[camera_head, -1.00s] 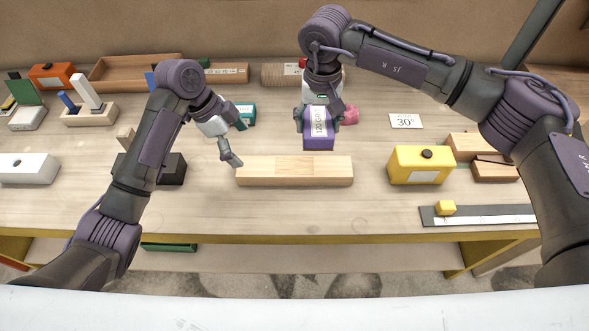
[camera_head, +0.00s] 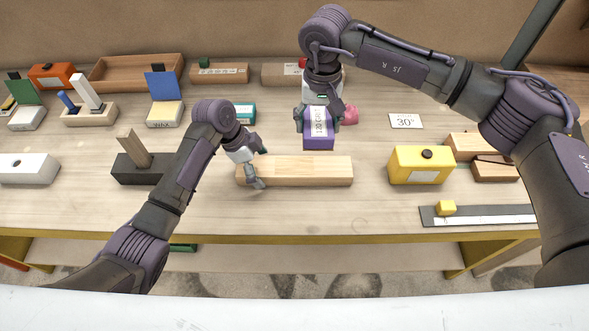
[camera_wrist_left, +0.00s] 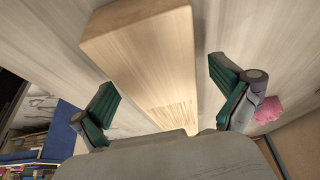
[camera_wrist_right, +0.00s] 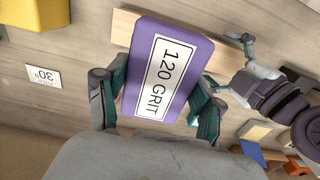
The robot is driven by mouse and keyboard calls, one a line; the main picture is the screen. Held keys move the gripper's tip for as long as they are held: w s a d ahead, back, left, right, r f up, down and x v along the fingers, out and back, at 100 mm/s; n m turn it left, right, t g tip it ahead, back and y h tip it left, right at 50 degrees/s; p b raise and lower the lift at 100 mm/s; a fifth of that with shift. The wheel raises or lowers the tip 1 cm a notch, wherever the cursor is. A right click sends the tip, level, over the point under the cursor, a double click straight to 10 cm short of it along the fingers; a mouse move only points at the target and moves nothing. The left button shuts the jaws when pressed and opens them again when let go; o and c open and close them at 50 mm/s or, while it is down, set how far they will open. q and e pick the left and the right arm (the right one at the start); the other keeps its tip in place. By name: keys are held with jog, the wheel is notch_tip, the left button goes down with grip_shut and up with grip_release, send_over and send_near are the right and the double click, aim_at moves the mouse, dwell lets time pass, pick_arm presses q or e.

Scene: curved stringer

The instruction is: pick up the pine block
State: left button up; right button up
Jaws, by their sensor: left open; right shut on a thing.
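The pine block (camera_head: 310,170) is a long pale wooden bar lying flat near the front of the bench. My left gripper (camera_head: 258,167) is open at the block's left end, with one finger on the near side and the other toward the far side. In the left wrist view the pine block (camera_wrist_left: 145,60) runs between the two open green-padded fingers (camera_wrist_left: 165,105). I cannot tell whether they touch it. My right gripper (camera_head: 319,118) is shut on a purple block labelled 120 GRIT (camera_wrist_right: 168,70), just behind the pine block. In the right wrist view the pine block shows partly behind the purple block.
A yellow box (camera_head: 421,166) stands to the right. A black block with a tilted wooden stick (camera_head: 140,168) stands to the left. A pink lump (camera_head: 350,115) and a 30° card (camera_head: 406,121) lie farther back. The bench's front edge (camera_head: 330,239) is clear near the block.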

pick_arm(q)
jog(key=shift+r, duration=0.1)
jog(key=c, duration=1.7)
notch_tip(320, 180, up, 10)
jog(key=shift+r, duration=0.1)
jog(key=shift+f, duration=4.55)
jog(key=shift+f, duration=0.5)
jog(key=o, duration=1.6)
